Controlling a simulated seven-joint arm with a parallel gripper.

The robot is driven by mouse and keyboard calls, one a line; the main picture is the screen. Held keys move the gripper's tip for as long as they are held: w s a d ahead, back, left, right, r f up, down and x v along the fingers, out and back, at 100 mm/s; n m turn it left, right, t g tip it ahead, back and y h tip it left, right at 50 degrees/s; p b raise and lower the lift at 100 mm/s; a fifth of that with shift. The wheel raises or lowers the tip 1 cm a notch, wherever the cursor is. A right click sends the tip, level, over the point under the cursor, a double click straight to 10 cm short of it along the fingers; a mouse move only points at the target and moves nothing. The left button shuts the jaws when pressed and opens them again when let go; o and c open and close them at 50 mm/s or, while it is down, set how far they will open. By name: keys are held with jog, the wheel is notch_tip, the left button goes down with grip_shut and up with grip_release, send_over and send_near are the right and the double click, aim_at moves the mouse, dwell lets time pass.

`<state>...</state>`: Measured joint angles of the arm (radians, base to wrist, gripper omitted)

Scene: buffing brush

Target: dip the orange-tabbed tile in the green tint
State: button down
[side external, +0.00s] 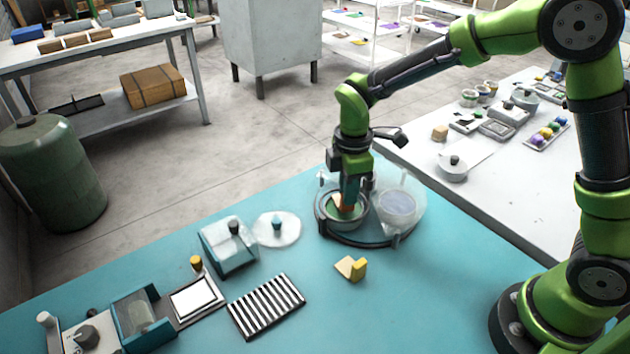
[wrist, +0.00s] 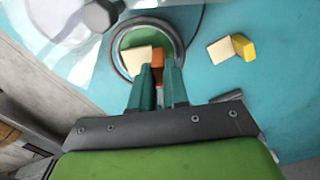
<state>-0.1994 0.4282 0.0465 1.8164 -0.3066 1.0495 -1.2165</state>
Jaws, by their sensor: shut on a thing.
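My gripper (side external: 350,192) points down over the round bowl of green tint (side external: 331,212) on the teal table. It is shut on the orange tab (wrist: 157,58) of a cream tile (wrist: 134,60). The orange tab also shows low between the fingers in the side view (side external: 348,207). In the wrist view, the tile lies over the green tint (wrist: 131,40), inside or just above the bowl's rim. I cannot tell whether the tile's lower face touches the tint.
A bowl of clear, pale liquid (side external: 398,205) stands right of the tint in the same dark holder. A yellow-tabbed tile (side external: 352,268) lies in front. A striped black-and-white rack (side external: 266,306), clear lid (side external: 277,230) and teal box (side external: 229,247) stand left. The table's front right is clear.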

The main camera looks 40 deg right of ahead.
jog(key=shift+f, duration=1.35)
jog(key=shift+r, duration=0.1)
dwell(2.4)
jog(key=shift+r, duration=1.7)
dwell(0.5)
jog(key=shift+r, duration=2)
